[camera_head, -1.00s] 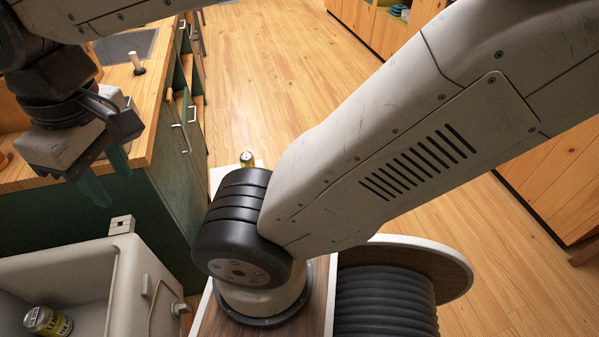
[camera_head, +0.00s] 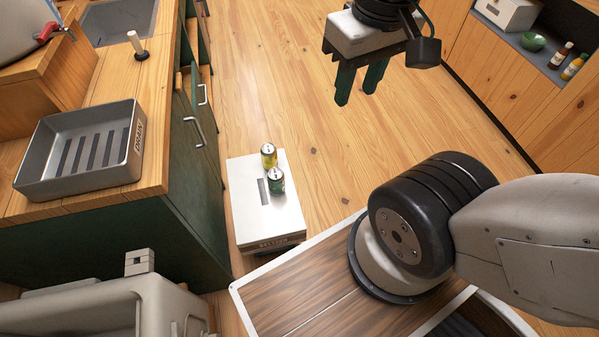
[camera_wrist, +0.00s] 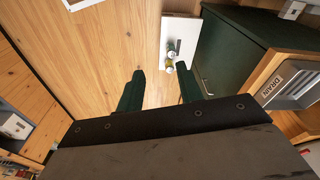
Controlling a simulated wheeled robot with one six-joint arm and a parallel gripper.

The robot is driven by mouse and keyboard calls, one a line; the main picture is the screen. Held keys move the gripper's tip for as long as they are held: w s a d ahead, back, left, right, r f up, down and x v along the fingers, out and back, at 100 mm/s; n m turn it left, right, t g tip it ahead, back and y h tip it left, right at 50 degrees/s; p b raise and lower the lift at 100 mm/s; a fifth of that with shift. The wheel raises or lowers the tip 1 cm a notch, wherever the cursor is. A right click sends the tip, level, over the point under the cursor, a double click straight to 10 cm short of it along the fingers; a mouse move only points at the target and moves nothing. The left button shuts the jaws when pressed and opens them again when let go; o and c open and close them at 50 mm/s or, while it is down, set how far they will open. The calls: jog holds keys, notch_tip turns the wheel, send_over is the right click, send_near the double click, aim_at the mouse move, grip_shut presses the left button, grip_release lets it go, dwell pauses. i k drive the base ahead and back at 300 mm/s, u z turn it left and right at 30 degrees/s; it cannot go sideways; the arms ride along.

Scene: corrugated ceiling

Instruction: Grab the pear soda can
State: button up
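Two soda cans stand upright close together on a low white box (camera_head: 239,205) on the floor. One is a yellow can (camera_head: 268,155); the nearer one is a dark green can (camera_head: 276,187). Their labels are too small to read, so I cannot tell which is pear. My gripper (camera_head: 356,95) is open and empty, above the floor to the right of the cans and beyond them. In the wrist view, the cans (camera_wrist: 170,60) show small and distant past the right finger of my gripper (camera_wrist: 160,68).
A green cabinet (camera_head: 190,190) with a wooden counter stands close left of the box, bearing a grey metal tray (camera_head: 135,150). A pale crate (camera_head: 150,310) is at lower left. Wooden shelving (camera_head: 560,100) stands at right. The floor (camera_head: 300,90) between is clear.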

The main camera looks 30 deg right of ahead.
aim_at(275, 176)
jog(key=i, duration=0.5)
jog(key=k, duration=0.5)
jog(key=u, duration=3.35)
jog(key=k, duration=1.7)
jog(key=z, duration=1.55)
